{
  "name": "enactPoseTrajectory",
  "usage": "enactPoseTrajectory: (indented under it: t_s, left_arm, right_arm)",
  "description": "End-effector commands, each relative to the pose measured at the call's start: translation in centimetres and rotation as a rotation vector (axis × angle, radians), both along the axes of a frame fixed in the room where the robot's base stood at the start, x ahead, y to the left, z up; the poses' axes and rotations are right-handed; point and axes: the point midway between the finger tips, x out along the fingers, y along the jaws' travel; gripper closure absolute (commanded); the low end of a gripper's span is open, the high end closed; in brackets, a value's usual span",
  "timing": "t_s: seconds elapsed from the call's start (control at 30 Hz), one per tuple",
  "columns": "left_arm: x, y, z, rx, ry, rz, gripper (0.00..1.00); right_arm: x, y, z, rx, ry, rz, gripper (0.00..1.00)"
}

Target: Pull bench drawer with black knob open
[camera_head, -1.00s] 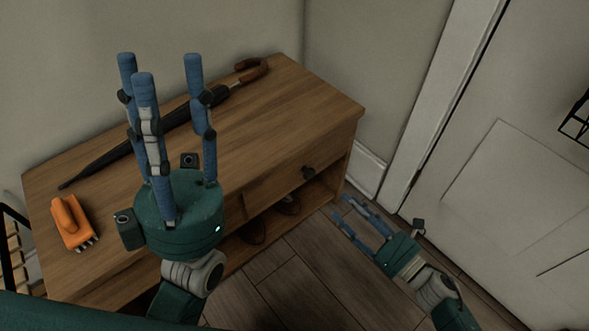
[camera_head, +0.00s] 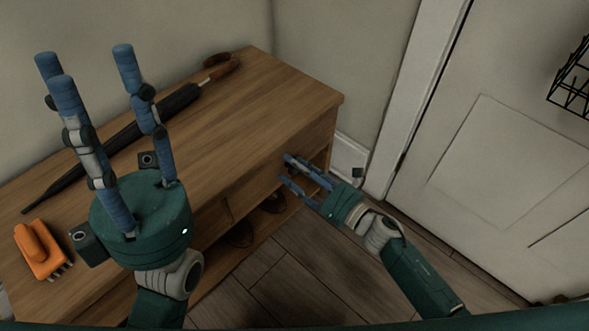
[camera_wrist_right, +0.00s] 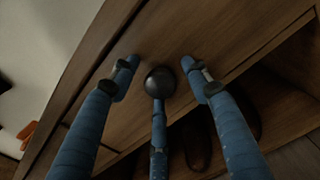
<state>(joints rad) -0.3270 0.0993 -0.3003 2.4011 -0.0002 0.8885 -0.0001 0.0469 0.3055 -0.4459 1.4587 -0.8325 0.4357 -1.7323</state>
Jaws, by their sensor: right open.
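The wooden bench (camera_head: 262,98) stands against the wall. Its drawer front (camera_wrist_right: 205,40) fills much of the right wrist view and looks shut. The round black knob (camera_wrist_right: 160,82) sits on that drawer front, between the spread fingers of my right gripper (camera_wrist_right: 163,78). The fingers are open around the knob, and I cannot tell whether any touches it. In the head view my right gripper (camera_head: 290,172) is at the drawer front and hides the knob. My left gripper (camera_head: 92,58) is open and empty, upright in front of the bench top.
A black umbrella (camera_head: 120,142) with a brown handle and an orange brush (camera_head: 40,250) lie on the bench top. Dark shoes (camera_head: 272,203) stand on the shelf below the drawer. A white door (camera_head: 490,150) is at the right. The floor (camera_head: 290,275) in front is clear.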

Motion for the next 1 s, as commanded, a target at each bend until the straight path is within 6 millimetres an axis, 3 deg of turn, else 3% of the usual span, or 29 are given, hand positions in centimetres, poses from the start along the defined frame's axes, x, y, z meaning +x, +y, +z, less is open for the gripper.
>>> enactPoseTrajectory:
  t_s: [0.3, 0.57, 0.83, 1.0]
  left_arm:
    - [0.1, 0.0, 0.0, 0.001, 0.003, 0.000, 0.60]
    - [0.1, 0.0, 0.0, 0.001, 0.002, 0.000, 0.60]
    - [0.0, 0.0, 0.0, 0.000, 0.000, 0.000, 0.60]
    - [0.0, 0.0, 0.1, -0.001, -0.002, 0.000, 0.60]
  right_arm:
    - [0.2, 0.3, 0.0, 0.000, 0.001, 0.000, 0.53]
    - [0.2, 0.2, 0.0, -0.001, 0.001, 0.000, 1.00]
    - [-0.1, -0.2, 0.0, 0.000, 0.000, -0.001, 1.00]
    - [-2.0, -2.0, -0.1, -0.002, 0.002, 0.000, 1.00]
